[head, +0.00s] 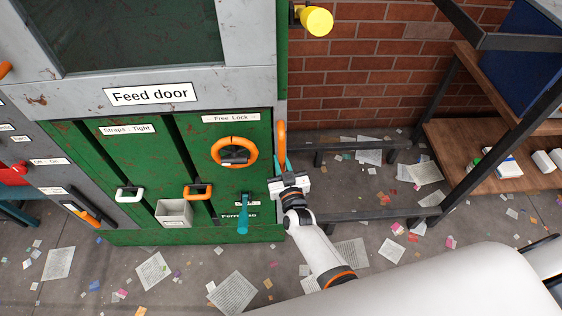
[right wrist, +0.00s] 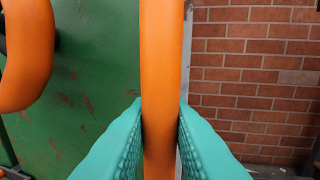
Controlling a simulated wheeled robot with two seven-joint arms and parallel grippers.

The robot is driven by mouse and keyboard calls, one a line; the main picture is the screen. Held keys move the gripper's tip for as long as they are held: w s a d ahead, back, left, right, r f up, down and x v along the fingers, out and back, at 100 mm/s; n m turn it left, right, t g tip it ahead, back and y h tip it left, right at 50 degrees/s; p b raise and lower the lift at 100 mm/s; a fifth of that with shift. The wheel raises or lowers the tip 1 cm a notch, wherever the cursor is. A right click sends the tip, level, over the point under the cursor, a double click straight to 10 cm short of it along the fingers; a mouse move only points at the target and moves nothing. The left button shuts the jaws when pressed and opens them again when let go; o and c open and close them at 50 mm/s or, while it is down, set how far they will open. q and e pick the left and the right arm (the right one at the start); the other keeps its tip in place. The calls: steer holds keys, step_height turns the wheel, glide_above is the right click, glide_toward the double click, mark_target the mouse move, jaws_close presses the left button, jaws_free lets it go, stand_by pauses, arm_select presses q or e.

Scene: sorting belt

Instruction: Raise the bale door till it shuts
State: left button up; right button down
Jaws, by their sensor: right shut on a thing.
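The green lower front (head: 215,138) of the machine is upright; I cannot tell for certain that it is the bale door, as no such label reads clearly. An upright orange handle (head: 281,138) stands at its right edge. My right gripper (head: 282,166) is at the lower part of this handle. In the right wrist view, its teal fingers press on both sides of the orange bar (right wrist: 160,85). An orange ring wheel (head: 234,151) sits left of the handle, under the "Free Lock" label. My left gripper is not in view.
A "Feed door" panel (head: 150,95) is above. A teal lever (head: 242,225) and a small grey box (head: 174,213) project from the front. A dark-framed bench (head: 350,146) and wooden shelves (head: 470,150) stand right. Paper scraps litter the floor.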

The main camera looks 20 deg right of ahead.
steer(key=c, duration=1.4)
jaws_free()
steer(key=shift+a+f+y, duration=0.25)
steer(key=shift+a+y, duration=0.05)
steer(key=shift+a, duration=0.4)
steer(key=shift+w+d+r, duration=0.1)
steer(key=shift+r, duration=0.05)
steer(key=s+b, duration=0.1)
steer(key=s, duration=1.1)
